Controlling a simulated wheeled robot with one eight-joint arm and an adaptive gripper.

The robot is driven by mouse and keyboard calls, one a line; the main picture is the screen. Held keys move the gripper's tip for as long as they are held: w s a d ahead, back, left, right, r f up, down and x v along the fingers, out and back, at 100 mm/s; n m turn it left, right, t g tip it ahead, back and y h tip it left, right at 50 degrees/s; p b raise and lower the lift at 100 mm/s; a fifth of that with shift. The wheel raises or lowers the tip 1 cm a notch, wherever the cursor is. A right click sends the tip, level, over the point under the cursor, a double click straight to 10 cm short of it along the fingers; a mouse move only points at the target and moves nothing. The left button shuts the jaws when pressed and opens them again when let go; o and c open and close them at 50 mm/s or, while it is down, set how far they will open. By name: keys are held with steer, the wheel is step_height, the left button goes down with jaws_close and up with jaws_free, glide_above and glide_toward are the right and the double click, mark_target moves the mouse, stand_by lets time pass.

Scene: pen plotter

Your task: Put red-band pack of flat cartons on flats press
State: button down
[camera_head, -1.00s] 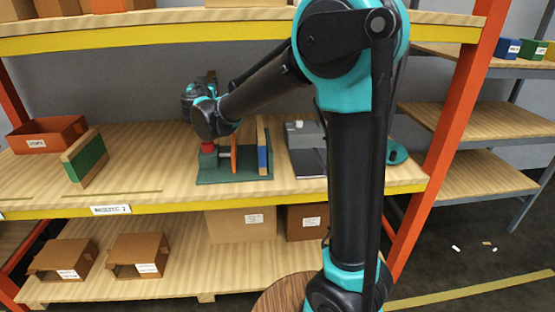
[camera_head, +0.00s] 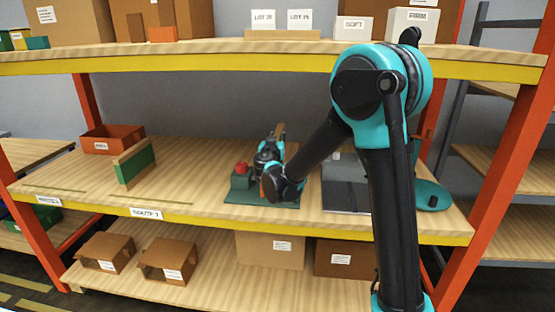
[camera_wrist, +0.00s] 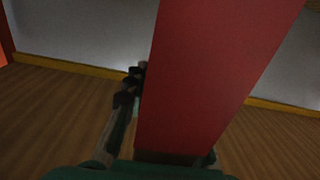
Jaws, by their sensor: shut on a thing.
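My gripper (camera_head: 268,155) is shut on the red-band pack, whose broad red face (camera_wrist: 205,75) fills the middle of the wrist view. In the head view a narrow brown edge (camera_head: 281,130), probably this pack's, rises beside my gripper. The flats press (camera_head: 240,197) has a dark green base and a red knob, and stands on the middle shelf. My wrist and forearm cover much of its right side in the head view. I cannot tell whether the pack touches the press.
A green-band pack (camera_head: 136,166) stands on the shelf to the left, with an orange bin (camera_head: 113,140) behind it. The upper shelf (camera_head: 200,62) overhangs the work area. Bare shelf lies left of the press.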

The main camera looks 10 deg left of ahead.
steer(key=shift+f, duration=4.35)
steer(key=c, duration=1.3)
jaws_free()
steer(key=shift+o, duration=0.2)
steer(key=shift+s, duration=0.15)
steer(key=s, duration=1.1)
steer(key=shift+s+a, duration=0.25)
steer(key=shift+s, duration=0.1)
